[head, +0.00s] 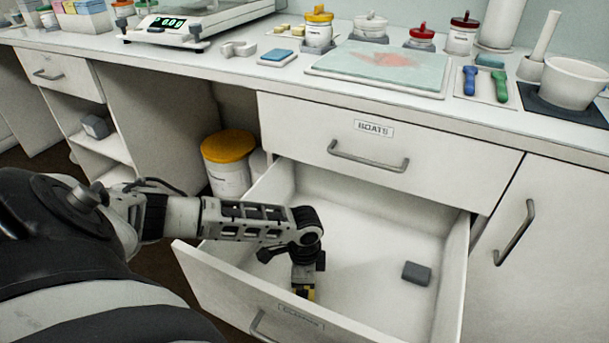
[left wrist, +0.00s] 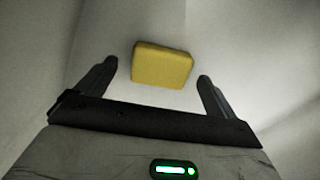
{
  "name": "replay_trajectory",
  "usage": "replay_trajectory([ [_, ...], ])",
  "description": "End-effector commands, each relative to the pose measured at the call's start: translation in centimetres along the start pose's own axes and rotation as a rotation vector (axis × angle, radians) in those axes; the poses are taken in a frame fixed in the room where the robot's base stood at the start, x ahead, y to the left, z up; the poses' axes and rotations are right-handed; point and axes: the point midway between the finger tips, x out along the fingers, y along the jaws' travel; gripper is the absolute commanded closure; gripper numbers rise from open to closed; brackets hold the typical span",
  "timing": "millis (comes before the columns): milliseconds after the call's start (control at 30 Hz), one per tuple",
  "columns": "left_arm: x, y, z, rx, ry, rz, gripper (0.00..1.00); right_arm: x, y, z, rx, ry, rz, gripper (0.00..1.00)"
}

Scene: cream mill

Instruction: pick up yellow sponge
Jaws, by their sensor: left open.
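The yellow sponge (left wrist: 162,66) lies on the floor of the open lower drawer. In the left wrist view it sits just ahead of the fingers, roughly centred between them. My left gripper (left wrist: 155,78) is open, one finger to each side of the sponge, with visible gaps. In the head view my left gripper (head: 303,284) points down into the drawer (head: 350,240), close to its front panel. It hides most of the sponge there; only a little yellow (head: 305,294) shows under it. I cannot tell if the fingers are down at the sponge's height. My right gripper is not in view.
A dark grey block (head: 416,273) lies in the drawer's right part. The drawer's side walls and front panel surround my gripper. Above is the shut BOATS drawer (head: 374,129). A yellow-lidded tub (head: 228,165) stands left of the open drawer. The counter holds a scale, jars and a mortar (head: 574,82).

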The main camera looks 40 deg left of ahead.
Motion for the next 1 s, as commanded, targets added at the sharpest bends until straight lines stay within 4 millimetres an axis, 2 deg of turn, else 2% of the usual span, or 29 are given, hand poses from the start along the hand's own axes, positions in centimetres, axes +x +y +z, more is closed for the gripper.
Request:
replay_trajectory([
  [33, 0.8, 0.0, 0.0, -0.001, 0.0, 0.0, 0.06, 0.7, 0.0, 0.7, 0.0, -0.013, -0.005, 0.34],
  [100, 1.2, -0.1, 0.0, -0.001, 0.0, -0.001, 0.06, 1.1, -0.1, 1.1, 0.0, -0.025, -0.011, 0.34],
  [333, 1.3, -0.1, 0.0, 0.0, 0.001, -0.002, 0.06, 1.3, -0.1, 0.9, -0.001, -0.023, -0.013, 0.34],
  [367, 1.3, -0.1, 0.0, 0.0, 0.001, -0.002, 0.09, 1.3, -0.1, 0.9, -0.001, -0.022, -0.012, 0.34],
  [500, 1.2, -0.1, 0.0, 0.0, 0.0, -0.001, 0.48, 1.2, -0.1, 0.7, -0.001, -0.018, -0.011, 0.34],
  [533, 1.2, -0.1, 0.0, 0.0, 0.0, -0.001, 0.54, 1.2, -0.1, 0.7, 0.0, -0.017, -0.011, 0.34],
  [600, 1.2, -0.1, 0.0, 0.0, 0.0, -0.001, 0.58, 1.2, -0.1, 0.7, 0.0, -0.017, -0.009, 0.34],
  [833, 1.0, -0.1, 0.0, 0.0, 0.0, -0.002, 0.58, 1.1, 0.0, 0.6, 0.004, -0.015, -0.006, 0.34],
  [1000, -1.3, -0.1, 0.0, 0.001, 0.002, -0.003, 0.58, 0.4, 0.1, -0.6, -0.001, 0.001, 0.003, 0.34],
])
